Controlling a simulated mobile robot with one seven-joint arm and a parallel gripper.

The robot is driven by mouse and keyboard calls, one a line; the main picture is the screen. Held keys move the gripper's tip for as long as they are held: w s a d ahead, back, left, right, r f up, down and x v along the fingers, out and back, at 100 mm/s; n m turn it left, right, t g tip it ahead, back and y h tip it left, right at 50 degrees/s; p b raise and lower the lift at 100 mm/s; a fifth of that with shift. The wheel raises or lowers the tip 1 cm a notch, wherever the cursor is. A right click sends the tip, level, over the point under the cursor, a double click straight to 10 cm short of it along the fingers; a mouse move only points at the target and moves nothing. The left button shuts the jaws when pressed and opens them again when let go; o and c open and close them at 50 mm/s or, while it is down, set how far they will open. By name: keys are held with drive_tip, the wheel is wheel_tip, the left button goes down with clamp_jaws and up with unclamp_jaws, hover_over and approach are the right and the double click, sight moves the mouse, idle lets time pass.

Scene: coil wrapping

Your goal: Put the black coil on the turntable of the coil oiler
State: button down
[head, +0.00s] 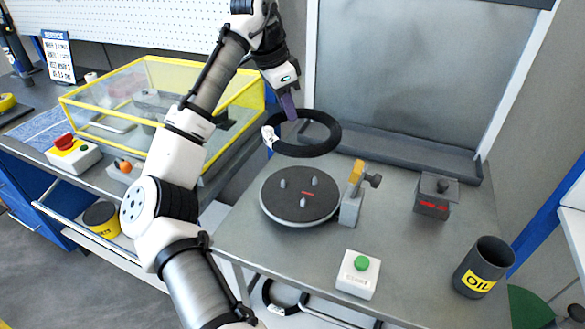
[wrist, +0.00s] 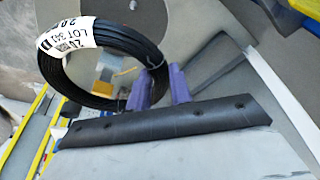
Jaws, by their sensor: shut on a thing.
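The black coil (head: 333,139) with a white label hangs in the air, gripped at its far edge by my gripper (head: 289,112). In the wrist view the coil (wrist: 97,27) shows at upper left, with the purple fingers of my gripper (wrist: 161,84) closed on its rim. The turntable (head: 285,207) is a dark round disc with several short pegs, on the grey bench. The coil is above and behind the turntable, apart from it. The coil oiler's yellow-topped post (head: 353,190) stands at the turntable's right edge.
A green button box (head: 358,273) stands at the bench front. An oil cup (head: 484,267) and a dark box with red marking (head: 436,197) are at right. A yellow-framed clear case (head: 160,105) is at left. Another black coil (head: 280,297) lies below the bench.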

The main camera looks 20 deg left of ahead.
sight(292, 173)
wheel_tip(292, 173, down, 16)
drive_tip(key=shift+r, duration=0.1)
idle(0.4)
drive_tip(key=c, duration=1.3)
unclamp_jaws()
drive_tip(key=shift+o, duration=0.2)
drive_tip(key=v, duration=1.2)
